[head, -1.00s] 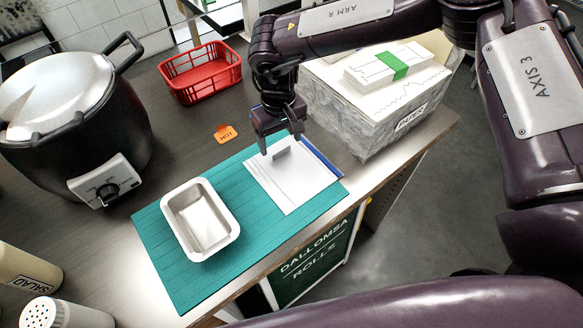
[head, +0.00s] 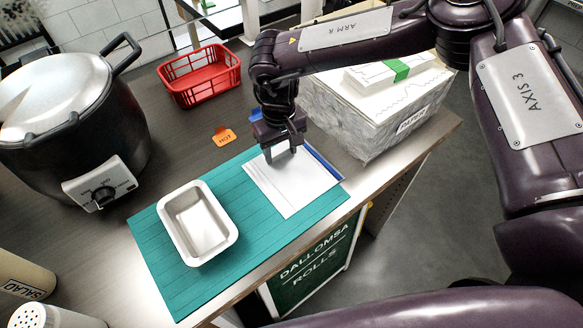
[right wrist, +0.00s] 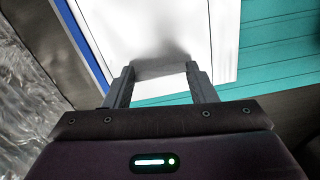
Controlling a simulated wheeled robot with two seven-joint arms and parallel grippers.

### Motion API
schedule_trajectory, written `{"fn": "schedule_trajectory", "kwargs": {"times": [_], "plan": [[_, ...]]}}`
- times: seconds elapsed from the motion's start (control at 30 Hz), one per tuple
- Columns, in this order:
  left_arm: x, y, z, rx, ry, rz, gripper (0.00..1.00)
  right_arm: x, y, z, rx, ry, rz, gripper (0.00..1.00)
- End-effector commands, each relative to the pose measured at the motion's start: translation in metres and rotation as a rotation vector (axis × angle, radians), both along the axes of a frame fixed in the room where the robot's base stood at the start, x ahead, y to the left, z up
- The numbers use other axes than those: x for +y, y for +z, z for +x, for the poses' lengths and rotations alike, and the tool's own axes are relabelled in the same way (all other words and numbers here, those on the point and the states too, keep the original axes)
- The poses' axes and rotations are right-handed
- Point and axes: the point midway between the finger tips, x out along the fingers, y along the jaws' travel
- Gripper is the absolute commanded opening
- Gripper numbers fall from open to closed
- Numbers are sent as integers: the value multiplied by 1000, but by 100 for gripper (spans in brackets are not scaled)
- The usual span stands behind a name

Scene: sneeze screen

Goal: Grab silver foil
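A pale, shiny sheet (head: 294,190), which looks like the silver foil, lies flat on the teal mat (head: 180,284), with a blue strip along its far edge. My right gripper (head: 282,156) is just above the sheet's far left part, fingers pointing down. In the right wrist view the gripper (right wrist: 162,84) is open, its two fingers apart over the sheet (right wrist: 170,25). A grey band, a raised flap or a shadow, shows between the fingers. I cannot tell whether the fingertips touch the sheet. My left gripper is out of view.
A metal tray (head: 230,238) sits on the mat left of the sheet. A box labelled PAPER (head: 370,140) stands close to the right of the gripper. A red basket (head: 200,76), an orange tag (head: 224,137) and a black cooker (head: 120,130) are further left.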

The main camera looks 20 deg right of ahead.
Motion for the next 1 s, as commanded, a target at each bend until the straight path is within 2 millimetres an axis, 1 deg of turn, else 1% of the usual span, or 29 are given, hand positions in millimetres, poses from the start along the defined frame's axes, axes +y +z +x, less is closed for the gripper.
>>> {"fn": "schedule_trajectory", "kwargs": {"times": [0.03,0.13,0.17,0.37,0.9,1.0], "plan": [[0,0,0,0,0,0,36,0,0,0,0,0,0,43],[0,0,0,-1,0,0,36,0,0,0,0,0,0,30],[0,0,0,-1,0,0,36,0,0,0,0,0,0,28],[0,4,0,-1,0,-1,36,0,5,0,0,0,0,28],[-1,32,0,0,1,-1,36,0,38,0,0,-1,1,28],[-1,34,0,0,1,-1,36,0,41,0,0,-1,1,28]]}}
